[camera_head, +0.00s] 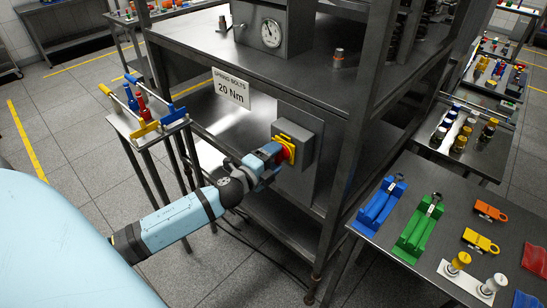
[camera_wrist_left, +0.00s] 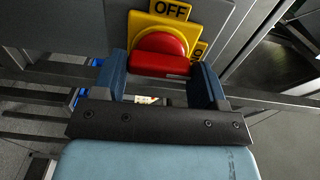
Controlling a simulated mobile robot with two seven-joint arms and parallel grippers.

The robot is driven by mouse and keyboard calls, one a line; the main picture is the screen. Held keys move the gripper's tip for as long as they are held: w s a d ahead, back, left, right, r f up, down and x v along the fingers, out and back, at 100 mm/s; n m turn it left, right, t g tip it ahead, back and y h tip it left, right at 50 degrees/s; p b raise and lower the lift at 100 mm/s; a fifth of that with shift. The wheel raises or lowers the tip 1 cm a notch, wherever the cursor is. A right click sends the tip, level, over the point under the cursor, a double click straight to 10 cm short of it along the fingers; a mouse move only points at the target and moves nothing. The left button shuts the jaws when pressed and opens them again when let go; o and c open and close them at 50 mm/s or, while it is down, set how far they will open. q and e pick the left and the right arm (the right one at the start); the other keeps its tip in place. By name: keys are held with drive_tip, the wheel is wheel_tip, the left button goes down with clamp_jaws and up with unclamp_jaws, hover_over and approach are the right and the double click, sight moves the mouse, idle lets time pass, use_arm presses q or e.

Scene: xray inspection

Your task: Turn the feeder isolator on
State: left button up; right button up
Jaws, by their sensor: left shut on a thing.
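The feeder isolator is a grey box (camera_head: 309,137) on the front of the steel bench, with a yellow plate (camera_head: 296,138) and a red rotary handle (camera_head: 288,152). In the left wrist view the yellow plate (camera_wrist_left: 140,25) reads OFF above the red handle (camera_wrist_left: 160,55), with a partly hidden label at its right. My left gripper (camera_head: 273,157) reaches the handle from the front left. In the wrist view its two blue fingers (camera_wrist_left: 161,82) stand on either side of the red handle and are shut on it. The handle's far side is hidden. My right gripper is not in view.
The steel bench (camera_head: 250,118) carries a gauge box (camera_head: 272,32) and a "20 Nm" sign (camera_head: 231,87). A small tool stand (camera_head: 125,122) is left of my forearm. A table (camera_head: 400,270) with blue and green holders (camera_head: 418,228) is at right. Open floor lies at left.

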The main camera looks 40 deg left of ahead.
use_arm(q)
drive_tip(key=shift+m, duration=0.3)
drive_tip(key=o, duration=0.9)
drive_tip(key=shift+o, duration=0.2)
drive_tip(key=s+a+b, duration=0.1)
drive_tip(key=s+b, duration=0.2)
drive_tip(key=s, duration=1)
drive_tip(key=shift+s, duration=0.4)
drive_tip(key=s+d+f+n+g+h+p, duration=0.1)
drive_tip(key=s+d+f+n+g, duration=0.2)
drive_tip(key=d+f+n, duration=0.5)
drive_tip(key=s+d+f+n+g+h+p, duration=0.1)
drive_tip(key=s+d+f+n+g, duration=0.3)
drive_tip(key=d+f+n, duration=0.4)
drive_tip(key=s+d+f, duration=0.1)
drive_tip(key=d+f, duration=0.2)
drive_tip(key=shift+s+f+p, duration=0.3)
drive_tip(key=shift+s+p, duration=0.05)
drive_tip(key=shift+p, duration=0.05)
